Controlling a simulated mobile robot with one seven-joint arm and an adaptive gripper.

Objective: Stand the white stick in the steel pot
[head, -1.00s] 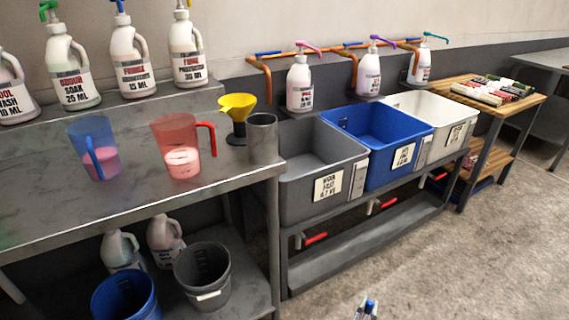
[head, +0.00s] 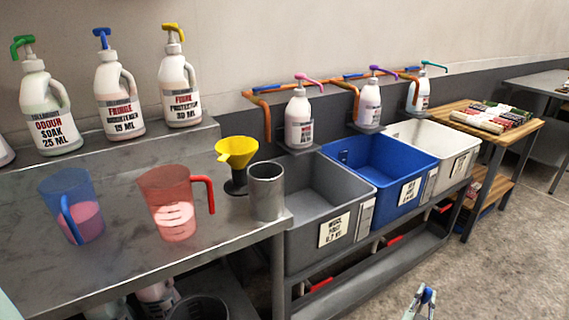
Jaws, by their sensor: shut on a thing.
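The steel pot (head: 266,192) is a plain grey open cylinder standing upright on the steel bench, near its right front corner. My gripper (head: 426,296) shows only in part at the bottom edge of the head view, with blue at its tips. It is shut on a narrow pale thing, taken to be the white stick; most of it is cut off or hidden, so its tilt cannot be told. My gripper is in front of and to the right of the pot in the picture, clear of it.
A yellow funnel (head: 236,153) on a dark base stands close to the pot's left. A red jug (head: 168,203) and a blue jug (head: 70,207) stand further left. Grey (head: 305,215), blue (head: 385,175) and white (head: 440,145) tubs line the right. Pump bottles stand behind.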

